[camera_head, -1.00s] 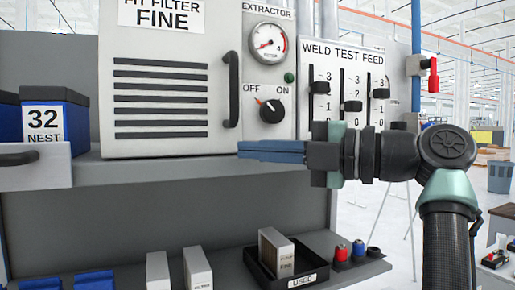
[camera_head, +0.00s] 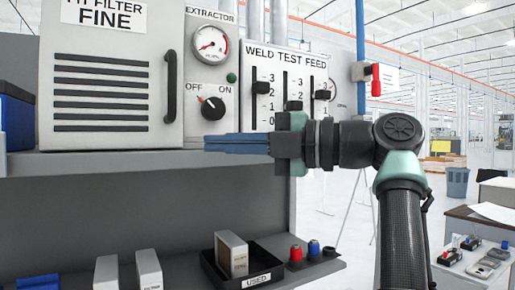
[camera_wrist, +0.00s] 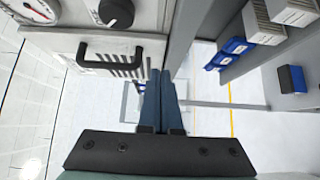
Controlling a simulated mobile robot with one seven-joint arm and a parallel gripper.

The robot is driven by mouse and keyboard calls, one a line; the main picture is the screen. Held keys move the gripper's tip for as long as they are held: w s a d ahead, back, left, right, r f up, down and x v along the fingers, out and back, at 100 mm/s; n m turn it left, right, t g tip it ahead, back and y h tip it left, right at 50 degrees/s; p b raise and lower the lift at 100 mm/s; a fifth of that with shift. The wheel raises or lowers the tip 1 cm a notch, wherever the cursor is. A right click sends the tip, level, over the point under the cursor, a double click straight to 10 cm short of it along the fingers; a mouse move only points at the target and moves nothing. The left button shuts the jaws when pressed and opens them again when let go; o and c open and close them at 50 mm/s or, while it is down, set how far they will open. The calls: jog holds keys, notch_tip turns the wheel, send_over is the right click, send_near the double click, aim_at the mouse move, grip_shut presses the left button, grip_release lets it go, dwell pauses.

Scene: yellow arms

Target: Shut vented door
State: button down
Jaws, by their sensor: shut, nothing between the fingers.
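The vented door (camera_head: 100,137) is a cream panel with dark horizontal slots and a "FILTER FINE" label, at the upper left of the head view. Its black vertical handle (camera_head: 171,87) is near its right edge. The door looks close to the cabinet front, but I cannot tell whether it is fully shut. The slots and handle (camera_wrist: 82,58) also show at the upper left of the wrist view. My gripper (camera_head: 208,144) is shut and empty, its blue fingers pointing left. It appears below and right of the handle, apart from it. The fingers also show in the wrist view (camera_wrist: 160,78).
The extractor knob (camera_head: 211,108) and weld test feed sliders (camera_head: 293,105) are right of the door. A grey shelf (camera_head: 100,165) runs below. A black "USED" tray (camera_head: 270,271) stands on the lower ledge.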

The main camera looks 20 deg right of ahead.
jog(key=w+d+p, duration=0.2)
jog(key=w+d, duration=0.1)
jog(key=d, duration=0.2)
jog(key=shift+w+d, duration=0.15)
dwell(0.3)
